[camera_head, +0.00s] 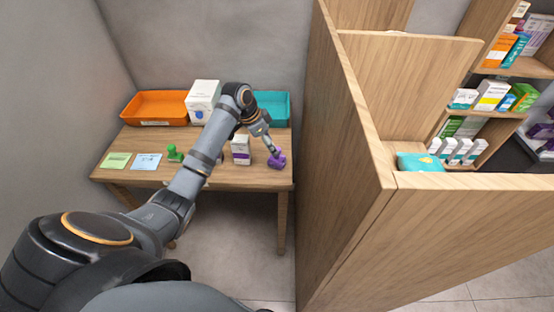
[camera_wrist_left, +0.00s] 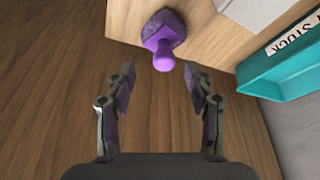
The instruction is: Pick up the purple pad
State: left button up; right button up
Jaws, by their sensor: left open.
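A purple stamp-like piece with a knobbed handle (camera_head: 277,161) is at the right front of the wooden table. It also shows in the left wrist view (camera_wrist_left: 164,30), top centre, its knob towards the gripper. No flat purple pad shows clearly; my left arm covers part of the table's middle. My left gripper (camera_head: 272,149) is at the purple piece in the head view. In the left wrist view its fingers (camera_wrist_left: 162,80) are open and apart, with nothing between them, just short of the knob. My right gripper is not in view.
On the table (camera_head: 240,177) are a green pad (camera_head: 116,160), a blue pad (camera_head: 146,161), a green stamp (camera_head: 174,153) and a white-purple box (camera_head: 241,150). Orange (camera_head: 155,107) and teal (camera_head: 283,108) trays stand behind. A tall wooden partition (camera_head: 335,150) rises close right.

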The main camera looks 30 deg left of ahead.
aim_at(277, 157)
pick_arm(q)
jog(key=shift+w+d+f, duration=0.1)
jog(key=shift+w+f, duration=0.05)
jog(key=shift+f, duration=0.3)
jog(key=x, duration=0.2)
jog(key=p+x, duration=0.1)
jog(key=x, duration=0.1)
jog(key=shift+w, duration=0.35)
jog(key=shift+w+d+f, duration=0.15)
jog(key=shift+f, duration=0.35)
jog(key=shift+c, duration=0.4)
jog(key=shift+r, duration=0.1)
grip_shut()
